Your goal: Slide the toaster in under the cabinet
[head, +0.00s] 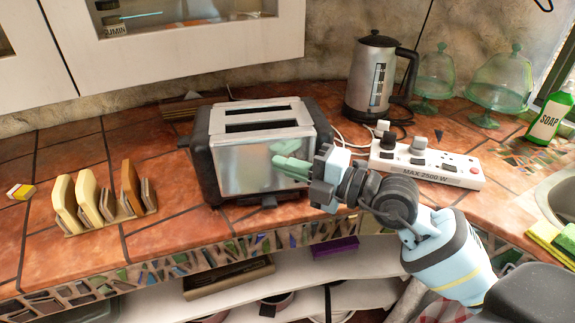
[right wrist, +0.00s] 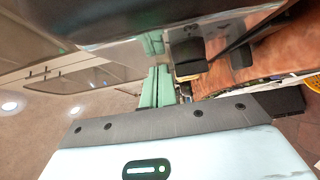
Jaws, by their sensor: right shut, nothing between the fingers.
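The toaster (head: 245,165) is a silver two-slot box with black ends. It stands upright on the tiled counter, in front of and below the white wall cabinet (head: 180,45). Its slots are empty. My right gripper (head: 282,163) is shut and empty, with its green fingers at the right part of the toaster's front face. In the right wrist view the fingers (right wrist: 157,86) point at the shiny toaster face (right wrist: 110,35), which mirrors them. They are very close; I cannot tell whether they touch. My left gripper is out of view.
A toast rack (head: 105,208) with slices stands left of the toaster. A kettle (head: 371,80), a power strip (head: 428,165) with plugs and cables, and green glass domes (head: 500,82) are to the right. A wooden item (head: 190,105) lies behind the toaster. Shelves (head: 340,262) sit below the counter.

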